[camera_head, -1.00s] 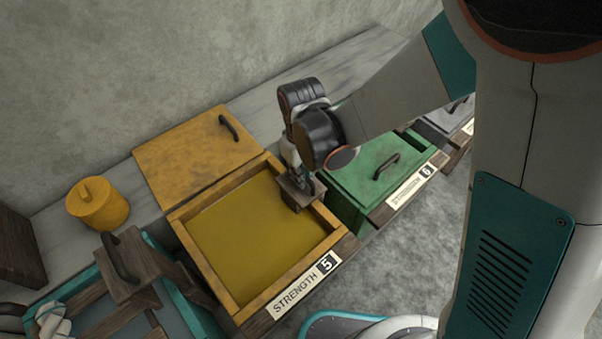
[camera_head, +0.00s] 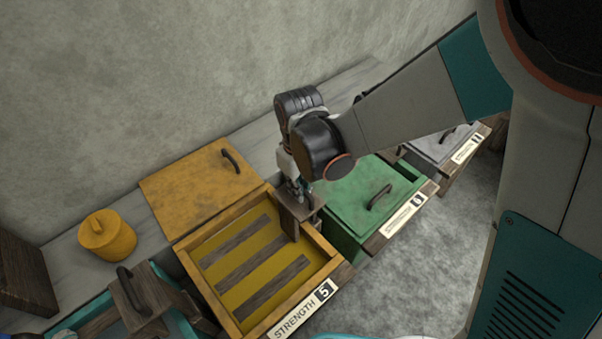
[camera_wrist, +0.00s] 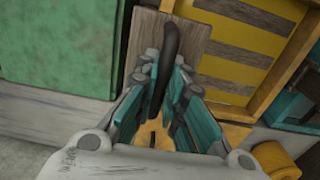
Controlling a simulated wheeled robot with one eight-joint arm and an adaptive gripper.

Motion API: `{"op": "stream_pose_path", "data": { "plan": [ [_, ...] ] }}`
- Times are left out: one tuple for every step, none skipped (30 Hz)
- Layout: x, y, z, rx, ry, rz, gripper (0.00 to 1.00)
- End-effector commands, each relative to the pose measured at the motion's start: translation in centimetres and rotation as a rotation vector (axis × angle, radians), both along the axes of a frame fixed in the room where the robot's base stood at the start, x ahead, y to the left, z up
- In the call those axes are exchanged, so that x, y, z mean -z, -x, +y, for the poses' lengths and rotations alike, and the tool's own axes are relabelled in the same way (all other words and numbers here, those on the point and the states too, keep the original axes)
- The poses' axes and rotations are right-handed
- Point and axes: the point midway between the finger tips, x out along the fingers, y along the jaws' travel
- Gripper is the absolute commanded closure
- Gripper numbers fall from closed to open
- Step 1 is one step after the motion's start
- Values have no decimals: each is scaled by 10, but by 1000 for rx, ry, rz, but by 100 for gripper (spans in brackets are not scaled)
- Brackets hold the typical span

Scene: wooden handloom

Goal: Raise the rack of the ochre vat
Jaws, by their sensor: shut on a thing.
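The ochre vat (camera_head: 322,243) stands open in the head view, with its wooden rim showing. Its rack (camera_head: 255,265) shows as several dark wooden slats above the yellow dye. A brown wooden plate (camera_head: 314,199) stands at the vat's back right corner, joined to a board reaching down to the slats. My gripper (camera_head: 298,188) is over this plate. In the wrist view, my gripper (camera_wrist: 166,85) is shut on the rack's dark curved handle (camera_wrist: 171,42), above the wooden plate (camera_wrist: 194,45). The slats also show there (camera_wrist: 245,60).
The ochre lid (camera_head: 195,190) lies on the ledge behind the vat. A green lidded vat (camera_head: 340,192) is close on the right, and a teal vat with a wooden handle plate (camera_head: 140,297) on the left. An ochre jar (camera_head: 107,240) stands at the back left.

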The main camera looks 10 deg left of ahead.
Motion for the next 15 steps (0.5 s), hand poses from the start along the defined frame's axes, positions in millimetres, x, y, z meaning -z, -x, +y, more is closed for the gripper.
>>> {"op": "stream_pose_path", "data": {
  "plan": [
    [-8,-2,-1,2,2,-4,100],
    [-11,-2,-1,2,2,-4,100],
    [-14,-2,-1,2,2,-4,100],
    [-17,-2,-1,2,2,-4,100],
    [-20,-2,-1,2,2,-4,100],
    [-23,-2,-1,2,2,-4,100],
    [-26,-2,-1,2,2,-4,100],
    [-29,-2,-1,2,2,-4,100],
    [-32,-2,-1,2,2,-4,100],
    [-35,-2,-1,2,2,-4,100],
    [-38,-2,-1,2,2,-4,100],
    [-41,-2,-1,2,2,-4,100],
    [-44,-2,-1,2,2,-4,100],
    [-46,-2,-1,2,2,-4,100],
    [-50,-2,-1,2,2,-4,100]
  ]
}}
